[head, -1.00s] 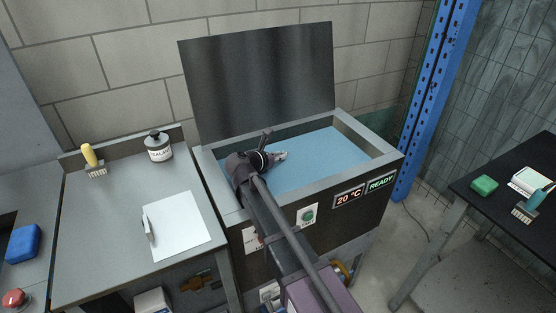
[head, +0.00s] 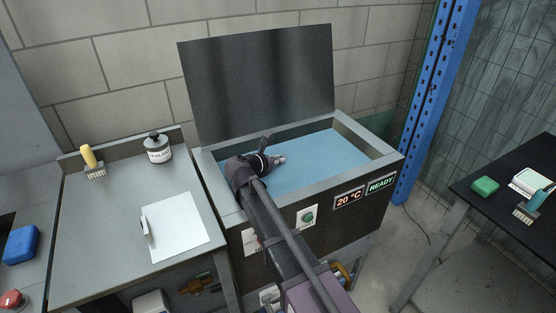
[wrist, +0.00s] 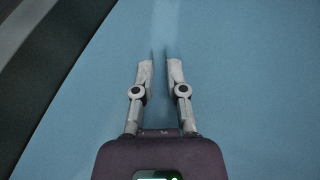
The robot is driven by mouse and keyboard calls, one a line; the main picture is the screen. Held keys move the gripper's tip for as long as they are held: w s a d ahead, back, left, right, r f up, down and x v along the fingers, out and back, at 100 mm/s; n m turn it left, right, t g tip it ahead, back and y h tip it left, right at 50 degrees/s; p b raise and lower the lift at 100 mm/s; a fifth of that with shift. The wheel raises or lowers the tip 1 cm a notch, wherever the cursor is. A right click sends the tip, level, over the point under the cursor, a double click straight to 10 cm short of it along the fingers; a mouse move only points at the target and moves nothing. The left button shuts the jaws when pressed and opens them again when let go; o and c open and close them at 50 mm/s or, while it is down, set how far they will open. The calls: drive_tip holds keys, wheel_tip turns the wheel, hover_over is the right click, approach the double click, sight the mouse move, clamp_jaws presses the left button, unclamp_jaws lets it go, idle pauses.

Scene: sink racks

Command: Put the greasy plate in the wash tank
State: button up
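The wash tank (head: 376,152) is open, its dark lid (head: 258,85) standing upright behind it. Flat blue liquid (head: 318,160) fills it. My gripper (head: 282,160) is over the left part of the tank, low above the blue surface; exact height is hard to tell. In the wrist view my gripper (wrist: 162,62) has its two fingers apart with a narrow gap, and only blue surface and a pale streak show between them. I see no greasy plate in either view; whether it is under the liquid cannot be told.
The tank front shows 20 °C and READY (head: 381,183). A left bench (head: 100,230) holds a labelled jar (head: 158,147), a yellow-handled brush (head: 91,160) and white paper (head: 178,226). A blue post (head: 430,100) and a black table (head: 500,205) with a green sponge (head: 485,186) stand right.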

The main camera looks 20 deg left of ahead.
drive_tip(key=o, duration=0.4)
drive_tip(key=shift+s+d+f, duration=0.15)
drive_tip(key=shift+s+d, duration=0.05)
drive_tip(key=shift+o, duration=0.2)
drive_tip(key=shift+s+d, duration=0.1)
drive_tip(key=shift+r+p, duration=0.35)
drive_tip(key=shift+p, duration=0.15)
drive_tip(key=shift+s+r, duration=0.1)
drive_tip(key=shift+r, duration=0.2)
drive_tip(key=p+v, duration=0.5)
drive_tip(key=v, duration=0.6)
drive_tip(key=shift+a+r, duration=0.15)
drive_tip(key=shift+a, duration=0.3)
